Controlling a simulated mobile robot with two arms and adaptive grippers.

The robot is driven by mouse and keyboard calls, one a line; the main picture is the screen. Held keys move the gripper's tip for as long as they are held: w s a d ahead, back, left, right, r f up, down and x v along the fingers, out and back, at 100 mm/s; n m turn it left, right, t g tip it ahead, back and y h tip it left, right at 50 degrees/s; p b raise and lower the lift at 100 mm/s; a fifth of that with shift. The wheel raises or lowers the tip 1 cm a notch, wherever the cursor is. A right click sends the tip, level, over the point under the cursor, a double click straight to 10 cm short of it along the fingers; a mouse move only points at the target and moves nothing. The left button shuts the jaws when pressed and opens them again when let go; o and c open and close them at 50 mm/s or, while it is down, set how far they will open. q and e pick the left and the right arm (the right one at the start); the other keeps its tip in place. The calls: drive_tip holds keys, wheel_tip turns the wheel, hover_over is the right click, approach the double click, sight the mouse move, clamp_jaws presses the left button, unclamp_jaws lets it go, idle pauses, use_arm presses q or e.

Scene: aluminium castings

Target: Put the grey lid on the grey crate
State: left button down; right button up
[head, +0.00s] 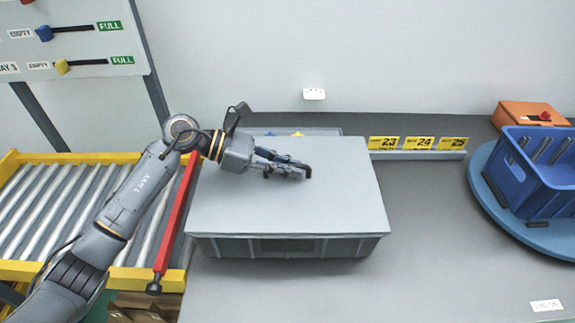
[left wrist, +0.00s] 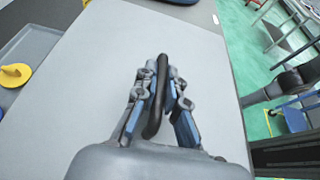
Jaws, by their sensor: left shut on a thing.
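The grey lid (head: 330,205) is a flat panel lying level over the grey crate (head: 320,247), whose front wall shows below the lid's front edge. The lid covers the crate's opening, so the inside is hidden. I cannot tell whether the lid rests fully on the rim or hovers slightly above it. My left gripper (head: 294,170) is over the lid's middle, shut on its black handle. The left wrist view shows the fingers (left wrist: 160,95) on both sides of the handle, with the lid's pale surface (left wrist: 95,80) around them. My right gripper is in neither view.
A roller conveyor (head: 35,205) with yellow rails and a red bar (head: 177,220) lie left of the crate. A blue crate (head: 535,180) stands on a round blue turntable at right, before an orange box (head: 528,113). The grey bench between is clear. Yellow number labels (head: 425,142) stand behind.

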use_arm(q)
drive_tip(key=shift+f, duration=0.15)
drive_tip(key=c, duration=1.3)
unclamp_jaws()
drive_tip(key=shift+c, duration=0.2)
drive_tip(key=shift+a, duration=0.1)
wheel_tip(320, 180, up, 5)
hover_over(236, 177)
drive_tip(key=shift+f, duration=0.15)
